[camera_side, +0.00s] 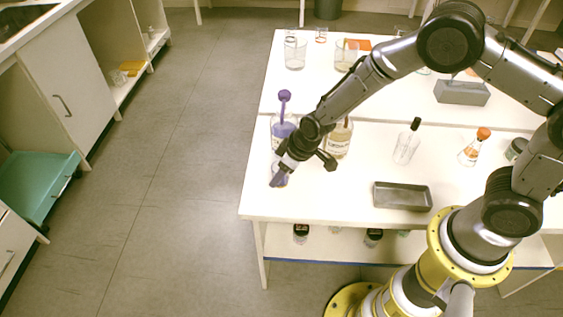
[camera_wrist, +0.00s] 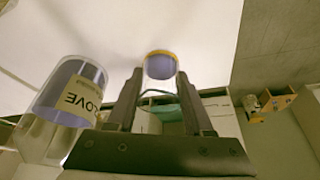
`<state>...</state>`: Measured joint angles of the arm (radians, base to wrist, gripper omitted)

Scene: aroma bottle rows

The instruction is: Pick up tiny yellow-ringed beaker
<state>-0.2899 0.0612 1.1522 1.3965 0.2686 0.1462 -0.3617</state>
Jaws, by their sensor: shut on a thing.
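The tiny yellow-ringed beaker (camera_wrist: 160,66) is clear, with a yellow ring and blue-purple contents. In the wrist view it sits between the two fingers of my gripper (camera_wrist: 158,88), which is shut on it. In the side view my gripper (camera_side: 279,178) is low over the left part of the front white table, near its edge. There the beaker is mostly hidden by the fingers, and I cannot tell whether it touches the table.
A larger vessel with purple liquid (camera_side: 282,129) stands close behind my gripper; its label shows in the wrist view (camera_wrist: 86,94). A labelled bottle (camera_side: 341,143), a black-stoppered flask (camera_side: 405,149), an orange-stoppered flask (camera_side: 470,154) and a grey tray (camera_side: 402,208) are to the right.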

